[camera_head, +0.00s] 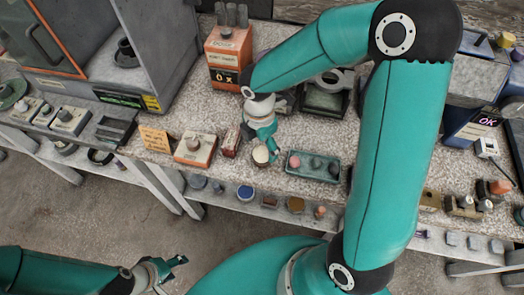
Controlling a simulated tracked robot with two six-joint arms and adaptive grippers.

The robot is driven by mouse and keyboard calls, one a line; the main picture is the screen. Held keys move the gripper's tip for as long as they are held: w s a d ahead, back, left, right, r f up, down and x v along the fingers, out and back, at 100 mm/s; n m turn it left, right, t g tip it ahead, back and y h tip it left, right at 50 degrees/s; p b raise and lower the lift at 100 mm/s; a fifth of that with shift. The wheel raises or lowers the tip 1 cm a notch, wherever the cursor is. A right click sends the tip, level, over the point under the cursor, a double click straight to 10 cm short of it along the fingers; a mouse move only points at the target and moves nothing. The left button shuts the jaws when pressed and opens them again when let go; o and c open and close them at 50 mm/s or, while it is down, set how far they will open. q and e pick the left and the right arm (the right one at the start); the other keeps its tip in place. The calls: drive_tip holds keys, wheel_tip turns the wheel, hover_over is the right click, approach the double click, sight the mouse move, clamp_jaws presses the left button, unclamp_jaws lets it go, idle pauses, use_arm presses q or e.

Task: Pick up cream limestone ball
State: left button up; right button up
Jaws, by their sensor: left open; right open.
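The cream limestone ball (261,155) is a small pale sphere near the front edge of the speckled bench, left of a green tray. My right gripper (264,148) reaches down from above, right at the ball. Its jaws are open, and part of the ball is hidden by them. Whether the fingers touch the ball cannot be told. My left gripper (178,268) is open and empty, low in the picture and well in front of the bench.
The green tray (313,178) holds a pink ball (295,162) and darker balls close to the right. An orange-fronted box (195,150) and a small reddish block (231,145) stand left. An orange machine (228,55) stands behind. A lower shelf holds several small items.

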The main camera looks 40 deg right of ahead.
sight(261, 148)
drive_tip(key=f, duration=0.3)
drive_tip(key=shift+s+f, duration=0.1)
drive_tip(key=shift+s, duration=0.1)
drive_tip(key=c, duration=1.5)
drive_tip(key=shift+o, duration=0.2)
drive_tip(key=shift+r, duration=0.2)
wheel_tip(261, 148, up, 20)
drive_tip(key=shift+f, duration=0.1)
